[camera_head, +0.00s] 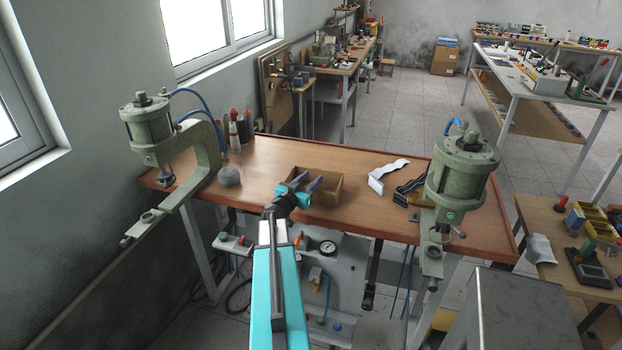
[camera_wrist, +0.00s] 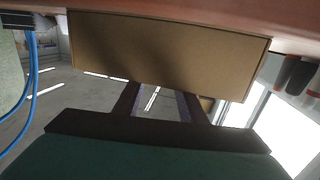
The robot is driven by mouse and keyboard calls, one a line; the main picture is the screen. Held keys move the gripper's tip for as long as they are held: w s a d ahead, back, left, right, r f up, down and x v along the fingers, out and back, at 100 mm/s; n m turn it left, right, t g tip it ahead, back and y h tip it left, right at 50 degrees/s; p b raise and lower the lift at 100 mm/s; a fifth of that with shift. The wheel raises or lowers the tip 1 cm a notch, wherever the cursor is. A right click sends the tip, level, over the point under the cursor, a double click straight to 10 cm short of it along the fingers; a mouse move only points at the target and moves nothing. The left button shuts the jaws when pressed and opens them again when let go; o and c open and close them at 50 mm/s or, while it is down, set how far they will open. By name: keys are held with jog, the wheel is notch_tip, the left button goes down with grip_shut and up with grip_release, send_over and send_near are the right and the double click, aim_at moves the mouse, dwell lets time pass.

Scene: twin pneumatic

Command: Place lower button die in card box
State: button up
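The open brown card box (camera_head: 327,193) stands on the wooden workbench. In the wrist view, one wall of the card box (camera_wrist: 165,52) fills the upper middle, with the scene upside down. My gripper (camera_head: 306,182) overlaps the box's near left part in the head view. Its two dark fingers are apart, and floor shows between them in the wrist view (camera_wrist: 158,100). I see nothing held between them. I cannot clearly pick out the lower button die. Small round pieces sit on the lower arms of the left press (camera_head: 150,217) and right press (camera_head: 428,217).
The green left press (camera_head: 150,125) and right press (camera_head: 462,180) stand at the workbench's (camera_head: 265,172) two ends. A grey round object (camera_head: 229,177) and several bottles are at the left. A white folded strip (camera_head: 385,172) and black items lie right of the box.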

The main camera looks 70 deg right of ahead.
jog(key=shift+o, duration=0.3)
jog(key=shift+r, duration=0.1)
jog(key=shift+r, duration=0.45)
jog(key=shift+a, duration=0.25)
jog(key=w+a+b, duration=0.1)
jog(key=a+b, duration=0.1)
jog(key=a, duration=0.9)
jog(key=shift+w+a+r+b, duration=0.2)
jog(key=shift+w+r+b, duration=0.15)
